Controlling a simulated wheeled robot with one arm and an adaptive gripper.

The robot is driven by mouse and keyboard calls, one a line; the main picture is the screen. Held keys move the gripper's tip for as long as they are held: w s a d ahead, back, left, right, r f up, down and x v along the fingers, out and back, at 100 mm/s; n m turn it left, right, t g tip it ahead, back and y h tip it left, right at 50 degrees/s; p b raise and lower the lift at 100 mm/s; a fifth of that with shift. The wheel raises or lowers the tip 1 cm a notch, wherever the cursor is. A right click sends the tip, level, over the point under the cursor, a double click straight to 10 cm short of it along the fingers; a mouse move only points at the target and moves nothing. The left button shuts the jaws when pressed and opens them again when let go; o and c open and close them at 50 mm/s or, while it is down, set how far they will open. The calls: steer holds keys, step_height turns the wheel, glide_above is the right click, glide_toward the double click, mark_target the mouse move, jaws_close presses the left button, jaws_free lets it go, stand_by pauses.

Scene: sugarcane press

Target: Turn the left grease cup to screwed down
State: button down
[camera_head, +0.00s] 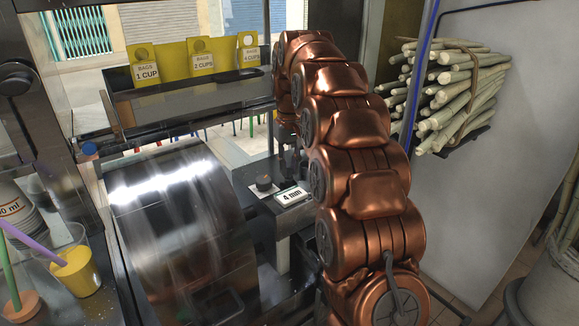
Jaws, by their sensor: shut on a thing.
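My gripper (290,163) is dark and points down at the end of my copper arm, in the middle of the head view. The arm covers part of it. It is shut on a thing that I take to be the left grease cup. The cup itself is hidden by the fingers and arm, so I cannot see how far down it is screwed. The gripper is just above and behind the "4 mm" label (291,196), at the right end of the press's steel drum.
The large steel drum (178,225) fills the lower left. Yellow bag signs (202,60) stand behind. Cane (455,85) is racked at right. A yellow cup (77,272) stands at far left.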

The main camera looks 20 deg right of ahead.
steer(key=m, duration=0.7)
steer(key=shift+b, duration=0.35)
steer(key=m, duration=0.6)
steer(key=shift+r+m, duration=0.1)
steer(key=shift+m, duration=0.3)
steer(key=c, duration=1.1)
jaws_free()
